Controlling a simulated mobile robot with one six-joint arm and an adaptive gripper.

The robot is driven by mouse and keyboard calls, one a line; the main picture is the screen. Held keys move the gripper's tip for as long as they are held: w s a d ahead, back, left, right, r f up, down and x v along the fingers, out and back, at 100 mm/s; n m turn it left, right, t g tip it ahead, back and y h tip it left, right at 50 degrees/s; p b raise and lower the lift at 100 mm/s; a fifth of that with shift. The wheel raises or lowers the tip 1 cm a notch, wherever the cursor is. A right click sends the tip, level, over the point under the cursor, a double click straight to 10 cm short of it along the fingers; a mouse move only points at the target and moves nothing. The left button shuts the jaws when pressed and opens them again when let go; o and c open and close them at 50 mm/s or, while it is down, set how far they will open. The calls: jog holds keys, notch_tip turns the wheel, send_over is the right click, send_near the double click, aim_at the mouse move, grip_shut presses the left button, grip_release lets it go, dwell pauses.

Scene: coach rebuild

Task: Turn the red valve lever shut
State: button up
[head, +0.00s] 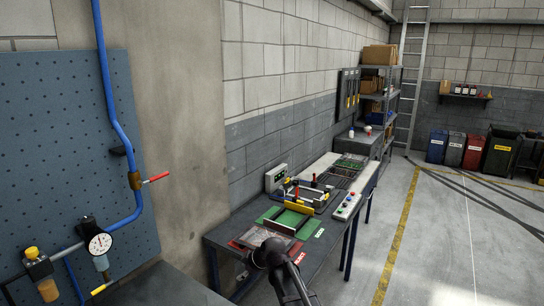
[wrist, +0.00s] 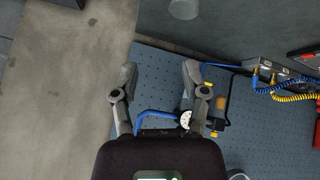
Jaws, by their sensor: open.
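The red valve lever (head: 156,178) sticks out to the right from a brass valve body (head: 135,181) on the blue pipe (head: 118,130) in the head view. It lies nearly level, across the upright run of pipe. In the wrist view, my gripper (wrist: 158,75) is open, its two fingers wide apart with nothing between them. The blue pipe (wrist: 155,113) and the gauge (wrist: 186,119) show below the fingertips there. The lever cannot be made out in the wrist view. A dark part of my arm is at the bottom of the head view, right of and below the lever, apart from it.
A blue pegboard (head: 60,140) backs the pipe. The round gauge (head: 100,243) and a yellow-capped filter unit (head: 40,275) sit below the valve. A workbench (head: 225,240) with fixtures runs along the wall to the right. The floor (head: 430,250) beyond is clear.

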jog(key=s+d+f+m+g+h+b, duration=0.1)
jog(key=s+d+f+m+h+b, duration=0.1)
jog(key=d, duration=0.6)
jog(key=s+d+f+m+g+h+b, duration=0.2)
jog(key=s+d+f+m+b, duration=0.2)
jog(key=s+d+f+m, duration=0.3)
jog(key=s+d+f+m+g+h+b, duration=0.1)
jog(key=s+d+f+m, duration=0.4)
jog(key=s+d, duration=0.5)
jog(key=shift+s+d+m+h+b, duration=0.2)
jog(key=shift+d+m+h+b, duration=0.55)
jog(key=shift+b, duration=0.2)
